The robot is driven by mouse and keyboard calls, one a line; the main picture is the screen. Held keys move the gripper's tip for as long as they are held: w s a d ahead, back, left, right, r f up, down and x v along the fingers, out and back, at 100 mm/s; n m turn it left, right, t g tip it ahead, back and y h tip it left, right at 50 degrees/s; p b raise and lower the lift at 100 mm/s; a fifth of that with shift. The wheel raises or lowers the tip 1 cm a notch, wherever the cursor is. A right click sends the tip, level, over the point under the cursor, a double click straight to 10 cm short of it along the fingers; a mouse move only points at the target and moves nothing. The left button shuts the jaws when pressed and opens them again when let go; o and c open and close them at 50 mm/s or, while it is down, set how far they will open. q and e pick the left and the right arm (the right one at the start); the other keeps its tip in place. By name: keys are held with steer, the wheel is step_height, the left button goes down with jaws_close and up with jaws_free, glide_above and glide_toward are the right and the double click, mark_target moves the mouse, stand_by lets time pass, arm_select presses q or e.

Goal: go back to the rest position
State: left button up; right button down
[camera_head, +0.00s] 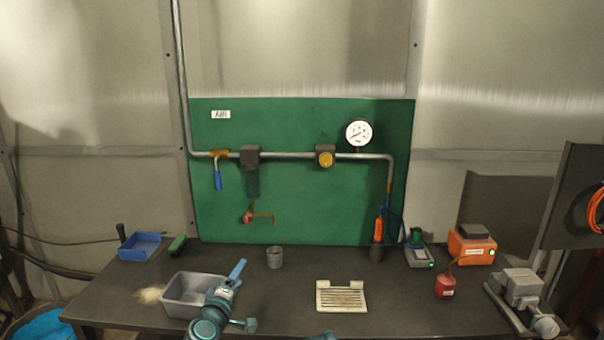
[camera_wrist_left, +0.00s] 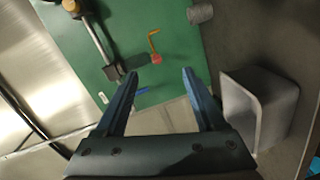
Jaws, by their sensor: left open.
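My left gripper (camera_head: 238,270) is above the table at the right side of the grey metal bin (camera_head: 184,287), whose right part my arm hides. In the left wrist view its two blue fingers (camera_wrist_left: 158,78) stand apart with nothing between them. The grey bin (camera_wrist_left: 270,84) shows there to the right of the fingers, apart from them. My right gripper is not in view. A small teal part (camera_head: 323,337) shows at the bottom edge of the head view; I cannot tell which part it is.
A blue tray (camera_head: 140,247) and a grey cup (camera_head: 274,258) stand on the dark table (camera_head: 400,310). A slatted rack (camera_head: 341,297), a red can (camera_head: 445,286), an orange box (camera_head: 472,247) and a vise (camera_head: 522,290) are to the right. The green panel (camera_head: 300,205) carries pipes.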

arm_select(q)
steer(key=s+d+f+m+g+h, duration=0.2)
steer(key=s+d+f+m+g, duration=0.25)
steer(key=d, duration=0.25)
steer(key=s+d+f+m+g+h, duration=0.2)
steer(key=s+d+f+m+g, duration=0.2)
steer(key=d+f+m, duration=0.3)
steer(key=s+a+f+m+g+y, duration=0.1)
steer(key=s+f+g+y, duration=0.3)
steer(key=s, duration=0.4)
steer(key=s+a+f+m+g+y, duration=0.2)
steer(key=s+f+m+g+y, duration=0.1)
steer(key=s, duration=0.5)
steer(key=shift+a+f+m+g+y, duration=0.15)
steer(key=shift+f+m+g+y, duration=0.3)
steer(key=shift+m+g, duration=0.35)
